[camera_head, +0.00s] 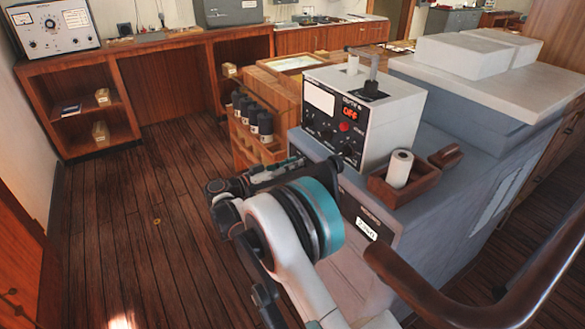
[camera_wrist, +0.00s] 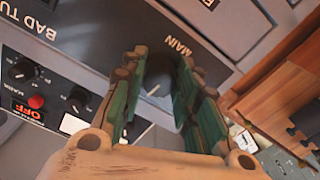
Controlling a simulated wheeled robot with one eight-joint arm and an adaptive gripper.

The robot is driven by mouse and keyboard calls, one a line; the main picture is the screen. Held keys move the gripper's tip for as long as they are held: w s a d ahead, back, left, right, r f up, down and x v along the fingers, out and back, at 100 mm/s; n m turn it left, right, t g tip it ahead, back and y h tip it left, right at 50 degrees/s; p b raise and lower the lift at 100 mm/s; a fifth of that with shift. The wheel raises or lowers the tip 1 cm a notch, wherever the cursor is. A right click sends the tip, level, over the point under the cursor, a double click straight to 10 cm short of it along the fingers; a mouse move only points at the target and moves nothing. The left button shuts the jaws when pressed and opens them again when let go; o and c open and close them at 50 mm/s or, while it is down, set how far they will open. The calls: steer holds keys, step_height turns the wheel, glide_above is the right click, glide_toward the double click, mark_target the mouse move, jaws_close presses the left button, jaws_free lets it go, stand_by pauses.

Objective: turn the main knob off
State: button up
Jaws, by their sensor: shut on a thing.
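The main knob (camera_wrist: 155,80) is a dark round knob with a pale pointer mark, beside the word MAIN on a dark panel in the wrist view. My gripper (camera_wrist: 163,92) has its green-padded fingers on either side of the knob and is shut on it.
A red button (camera_wrist: 37,101) and smaller black knobs (camera_wrist: 78,99) sit near the main knob. A wooden tray (camera_head: 420,187) with a white roll (camera_head: 399,168) stands right of the box. A wooden rack with dark bottles (camera_head: 251,118) is left. A curved brown rail (camera_head: 470,312) crosses the front right.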

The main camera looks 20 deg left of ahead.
steer(key=shift+n, duration=3.7)
steer(key=o, duration=1.1)
steer(key=v, duration=1.2)
